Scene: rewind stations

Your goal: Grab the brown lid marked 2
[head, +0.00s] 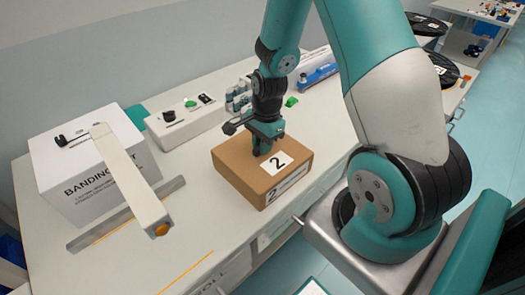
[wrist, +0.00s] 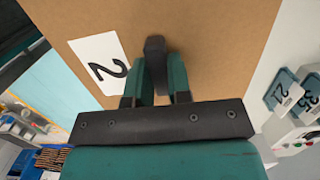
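The brown lid (head: 235,160) forms the top of a brown box on the white bench in the head view. A white label with a black 2 (head: 278,163) is on its top, and another label is on the front side. In the wrist view the lid (wrist: 225,45) fills the upper middle, with the 2 label (wrist: 100,62) at left. My gripper (head: 262,148) points down onto the lid's top. In the wrist view its teal fingers (wrist: 160,78) sit close on both sides of a dark upright grip on the lid. The fingertips' contact is partly hidden.
A white banding box (head: 85,175) with an arm-like bar stands at the left. The bench front left (head: 130,255) is mostly clear.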

